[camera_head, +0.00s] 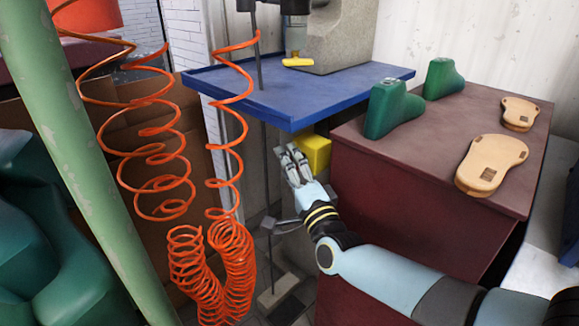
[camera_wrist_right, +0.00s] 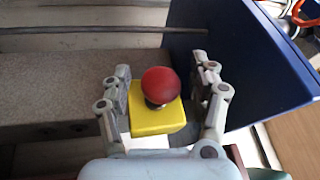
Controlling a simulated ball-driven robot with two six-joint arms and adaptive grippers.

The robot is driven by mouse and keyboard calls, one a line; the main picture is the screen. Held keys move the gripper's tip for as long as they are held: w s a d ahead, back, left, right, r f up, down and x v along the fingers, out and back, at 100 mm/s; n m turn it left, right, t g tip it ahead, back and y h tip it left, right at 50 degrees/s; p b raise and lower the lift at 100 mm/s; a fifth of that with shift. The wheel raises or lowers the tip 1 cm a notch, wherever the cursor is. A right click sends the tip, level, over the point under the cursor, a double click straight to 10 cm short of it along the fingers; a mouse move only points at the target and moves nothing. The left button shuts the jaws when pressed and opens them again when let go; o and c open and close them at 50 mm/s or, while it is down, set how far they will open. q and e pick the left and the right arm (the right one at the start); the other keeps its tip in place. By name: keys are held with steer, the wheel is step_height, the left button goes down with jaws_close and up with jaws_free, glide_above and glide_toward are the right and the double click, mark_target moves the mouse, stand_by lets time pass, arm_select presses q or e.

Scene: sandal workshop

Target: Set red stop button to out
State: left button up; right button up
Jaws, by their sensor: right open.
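In the right wrist view, the red stop button (camera_wrist_right: 160,85) is a round red knob on a yellow box (camera_wrist_right: 157,121). A short dark collar shows beneath the knob. My right gripper (camera_wrist_right: 166,92) is open, with one finger on each side of the knob and a gap on both sides. In the head view, the yellow box (camera_head: 319,153) sits under the blue bench top, and my right gripper (camera_head: 291,158) is at its left side. The red knob is hidden there. My left gripper is in neither view.
The blue bench (camera_head: 280,92) overhangs the yellow box. A dark red cabinet (camera_head: 400,185) stands right of it, bearing green foot forms (camera_head: 392,108) and tan soles (camera_head: 491,164). Orange coiled hoses (camera_head: 211,262) hang left of my right gripper, near a green post (camera_head: 82,165).

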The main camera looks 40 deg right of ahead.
steer(key=v, duration=0.7)
steer(key=shift+s, duration=0.25)
steer(key=shift+f, duration=0.15)
